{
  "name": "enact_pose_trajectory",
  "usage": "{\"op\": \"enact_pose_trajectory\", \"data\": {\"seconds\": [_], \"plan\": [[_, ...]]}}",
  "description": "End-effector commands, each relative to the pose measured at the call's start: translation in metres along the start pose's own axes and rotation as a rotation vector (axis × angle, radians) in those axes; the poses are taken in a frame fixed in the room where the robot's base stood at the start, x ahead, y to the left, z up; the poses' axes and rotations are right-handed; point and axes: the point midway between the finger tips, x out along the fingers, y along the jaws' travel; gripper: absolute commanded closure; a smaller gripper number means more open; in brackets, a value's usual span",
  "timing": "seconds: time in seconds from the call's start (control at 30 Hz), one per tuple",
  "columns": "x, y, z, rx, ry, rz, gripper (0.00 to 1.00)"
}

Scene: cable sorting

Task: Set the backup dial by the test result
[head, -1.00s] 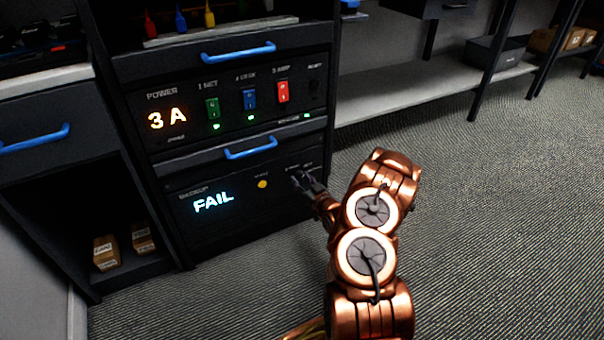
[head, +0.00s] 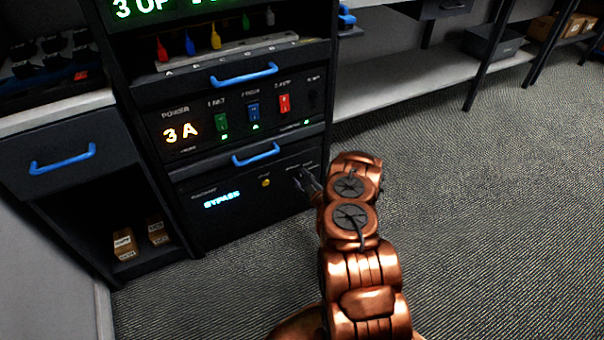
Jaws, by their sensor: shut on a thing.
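The backup panel (head: 240,215) is the lowest black unit of the rack. Its display (head: 222,200) reads "BYPASS" in pale blue letters. A small yellow button or light (head: 265,182) sits to the right of the display. My gripper (head: 305,180) is at the right part of this panel, where the dial is, and is shut on it. The fingers and the copper arm largely hide the dial, so its pointer position cannot be read.
Above is the power panel (head: 180,150) showing "3 A" with green (head: 221,123), blue (head: 253,112) and red (head: 284,103) switches. Blue drawer handles (head: 256,154) stick out. Small boxes (head: 124,244) sit in the left shelf. The carpet (head: 480,220) at right is clear.

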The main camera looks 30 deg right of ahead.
Motion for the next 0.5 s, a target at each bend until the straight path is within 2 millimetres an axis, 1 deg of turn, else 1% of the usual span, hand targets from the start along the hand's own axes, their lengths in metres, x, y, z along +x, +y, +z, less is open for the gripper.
{"op": "enact_pose_trajectory", "data": {"seconds": [0.03, 0.5], "plan": [[0.0005, 0.0028, -0.0029, -0.011, 0.003, 0.003, 0.93], [0.0007, 0.0018, -0.0005, -0.034, 0.000, 0.004, 0.93]]}}
